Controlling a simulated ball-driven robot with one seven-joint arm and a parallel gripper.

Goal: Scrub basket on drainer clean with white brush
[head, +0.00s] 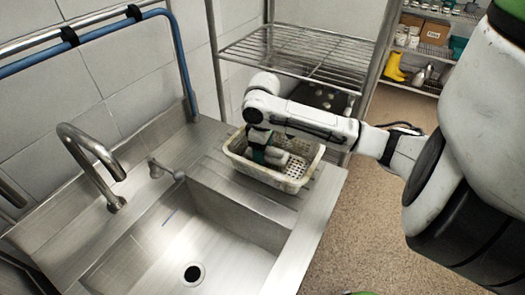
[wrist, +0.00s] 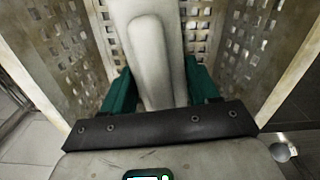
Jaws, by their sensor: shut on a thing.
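The white perforated basket (head: 293,183) stands on the steel drainer (head: 318,197) to the right of the sink. Its inner walls look stained brownish. In the wrist view the holed basket walls (wrist: 241,45) rise on both sides of my gripper. My gripper (head: 268,150) reaches down inside the basket. In the wrist view its green fingers (wrist: 158,88) are shut on the white brush (wrist: 150,45), whose pale body runs away from the camera between them. The brush's bristles are hidden, so I cannot tell whether they touch the basket.
The empty steel sink (head: 150,262) with a curved faucet (head: 90,150) lies left of the drainer. A wire rack (head: 300,55) stands close behind. Shelves (head: 430,50) with boxes and yellow boots (head: 395,68) are farther back. Open floor (head: 365,215) lies to the right.

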